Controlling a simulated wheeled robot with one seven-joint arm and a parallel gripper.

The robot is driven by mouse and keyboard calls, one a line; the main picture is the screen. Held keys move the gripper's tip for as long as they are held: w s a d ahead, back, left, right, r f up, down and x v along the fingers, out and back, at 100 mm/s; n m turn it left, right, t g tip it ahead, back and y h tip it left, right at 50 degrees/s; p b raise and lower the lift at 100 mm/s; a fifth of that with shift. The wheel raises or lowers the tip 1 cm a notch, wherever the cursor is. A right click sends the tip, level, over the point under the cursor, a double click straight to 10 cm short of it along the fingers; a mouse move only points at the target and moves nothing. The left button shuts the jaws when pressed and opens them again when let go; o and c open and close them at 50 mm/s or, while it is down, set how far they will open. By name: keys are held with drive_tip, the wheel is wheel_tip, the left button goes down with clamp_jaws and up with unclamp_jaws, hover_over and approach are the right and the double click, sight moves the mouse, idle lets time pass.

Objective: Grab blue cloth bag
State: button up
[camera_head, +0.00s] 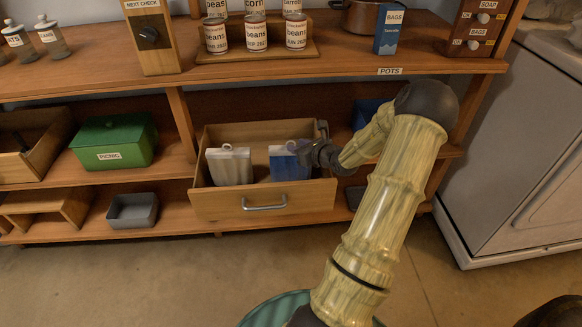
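A blue cloth bag (286,166) stands in an open wooden drawer (262,207), in the right half of it. A white bag (229,167) stands to its left in the same drawer. My gripper (301,149) comes in from the right, with its tip at the upper right of the blue bag. A small purplish loop shows at the gripper's tip; I cannot tell if it is a bag handle or part of the gripper. The fingers are too small and dark to tell whether they are open or shut, or whether they touch the bag.
The drawer's right wall (322,130) is close to my gripper. A shelf above holds several cans (255,35) and a blue box labelled BAGS (388,30). A green PICNIC box (113,142) and a grey bin (133,210) are at left. A white appliance (520,150) stands at right.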

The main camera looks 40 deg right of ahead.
clamp_jaws()
idle(1.3)
